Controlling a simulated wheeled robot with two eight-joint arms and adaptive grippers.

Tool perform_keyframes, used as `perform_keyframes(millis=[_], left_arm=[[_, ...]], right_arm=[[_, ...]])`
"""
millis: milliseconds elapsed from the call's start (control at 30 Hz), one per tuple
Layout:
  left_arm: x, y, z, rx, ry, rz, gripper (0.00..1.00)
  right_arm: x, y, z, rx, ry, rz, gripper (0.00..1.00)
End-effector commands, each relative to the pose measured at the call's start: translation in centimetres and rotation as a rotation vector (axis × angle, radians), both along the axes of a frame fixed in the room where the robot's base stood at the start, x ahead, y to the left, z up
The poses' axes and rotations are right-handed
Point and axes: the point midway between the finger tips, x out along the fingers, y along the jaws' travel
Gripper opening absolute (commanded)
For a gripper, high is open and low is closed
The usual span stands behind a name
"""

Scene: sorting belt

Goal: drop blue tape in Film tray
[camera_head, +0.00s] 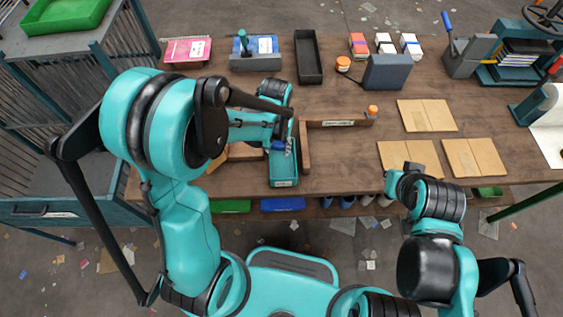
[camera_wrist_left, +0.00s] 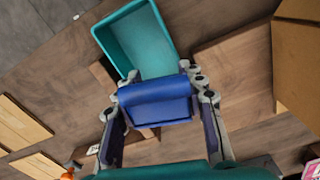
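The blue tape (camera_wrist_left: 155,103) is held between the two fingers of my left gripper (camera_wrist_left: 158,112). In the head view, a bit of blue shows at the left gripper (camera_head: 280,146), mostly hidden by the arm. A teal tray (camera_wrist_left: 148,45) lies just beyond the tape in the wrist view and looks empty. In the head view this tray (camera_head: 284,183) sits at the table's near edge, partly under the left gripper. Its label is too small to read. My right gripper (camera_head: 412,170) is over the near edge on the right; its fingers are unclear.
A wooden divider (camera_head: 305,148) stands just right of the tray. Cardboard sheets (camera_head: 410,155) lie on the right of the table. A black tray (camera_head: 308,58) and several small boxes (camera_head: 384,43) stand at the back. The middle table has some clear room.

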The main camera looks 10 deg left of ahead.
Motion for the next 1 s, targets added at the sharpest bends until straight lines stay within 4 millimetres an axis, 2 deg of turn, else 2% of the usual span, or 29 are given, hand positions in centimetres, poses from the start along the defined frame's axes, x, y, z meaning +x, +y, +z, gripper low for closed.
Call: perform_keyframes(millis=[33, 67, 100, 467, 567, 800, 1000], left_arm=[[0.0, 0.0, 0.0, 0.000, 0.000, 0.000, 0.53], [0.0, 0.0, 0.0, 0.000, 0.000, 0.000, 0.61], [0.0, 0.0, 0.0, 0.000, 0.000, 0.000, 0.64], [0.0, 0.0, 0.5, 0.000, 0.000, 0.000, 0.64], [0.0, 0.0, 1.8, 0.000, 0.000, 0.000, 0.64], [0.0, 0.0, 6.9, 0.000, 0.000, 0.000, 0.64], [0.0, 0.0, 10.4, 0.000, 0.000, 0.000, 0.64]], right_arm=[[0.0, 0.0, 0.0, 0.000, 0.000, 0.000, 0.00], [0.0, 0.0, 0.0, 0.000, 0.000, 0.000, 0.00], [0.0, 0.0, 0.0, 0.000, 0.000, 0.000, 0.00], [0.0, 0.0, 0.0, 0.000, 0.000, 0.000, 0.00], [0.0, 0.0, 0.0, 0.000, 0.000, 0.000, 0.00], [0.0, 0.0, 0.0, 0.000, 0.000, 0.000, 0.00], [0.0, 0.0, 0.0, 0.000, 0.000, 0.000, 0.00]])
